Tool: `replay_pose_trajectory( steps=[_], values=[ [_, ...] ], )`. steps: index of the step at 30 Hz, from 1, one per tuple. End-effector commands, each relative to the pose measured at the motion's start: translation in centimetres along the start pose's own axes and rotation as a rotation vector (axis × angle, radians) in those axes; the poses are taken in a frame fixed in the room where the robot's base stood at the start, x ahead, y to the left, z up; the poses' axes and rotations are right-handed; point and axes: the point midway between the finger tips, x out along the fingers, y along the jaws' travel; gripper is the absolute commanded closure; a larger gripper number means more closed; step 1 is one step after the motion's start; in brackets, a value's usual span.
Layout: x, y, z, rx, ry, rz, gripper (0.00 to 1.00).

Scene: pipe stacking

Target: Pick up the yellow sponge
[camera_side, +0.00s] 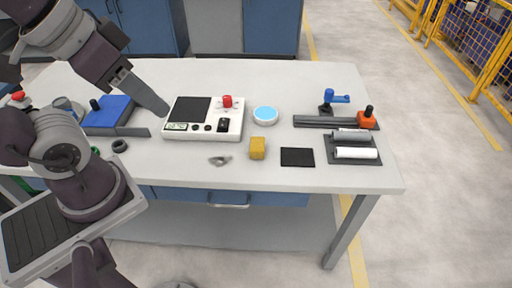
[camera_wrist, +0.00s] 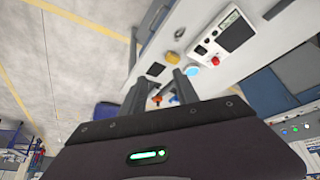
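The yellow sponge (camera_side: 258,148) is a small block lying on the table near its front edge, left of a flat black square. In the wrist view the yellow sponge (camera_wrist: 172,57) shows just beyond my fingertips in the picture. My gripper (camera_side: 164,112) is at the left of the side view, above the table by the left edge of the white control box and well left of the sponge. In the wrist view my gripper (camera_wrist: 162,77) has two fingers apart with nothing between them.
The white control box (camera_side: 233,125) with a red button stands between my gripper and the sponge. A round blue-topped disc (camera_side: 265,115) is behind the sponge, and a small grey metal piece (camera_side: 220,160) lies to its left. A pipe tray (camera_side: 366,152) is at right.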

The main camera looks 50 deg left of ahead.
Motion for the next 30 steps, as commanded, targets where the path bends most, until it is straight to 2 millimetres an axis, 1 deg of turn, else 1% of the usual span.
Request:
replay_pose_trajectory(
  steps=[6,8,12,13,14,21,23,25,26,29,30],
  values=[
    [0.0,0.0,0.0,0.0,0.0,0.0,0.64],
    [0.0,0.0,0.0,0.0,0.0,0.0,0.52],
    [0.0,0.0,0.0,0.0,0.0,0.0,0.24],
    [0.0,0.0,0.0,0.0,0.0,0.0,0.18],
    [0.0,0.0,0.0,0.0,0.0,0.0,0.15],
    [0.0,0.0,0.0,0.0,0.0,0.0,0.15],
    [0.1,0.0,-0.3,0.007,-0.006,0.0,0.15],
    [0.7,-0.1,-1.7,0.042,-0.035,0.0,0.15],
    [1.1,-0.1,-2.8,0.068,-0.052,0.0,0.15],
    [4.5,-0.5,-7.2,0.193,-0.138,0.011,0.15],
    [6.4,-0.7,-9.0,0.25,-0.173,0.019,0.15]
  ],
)
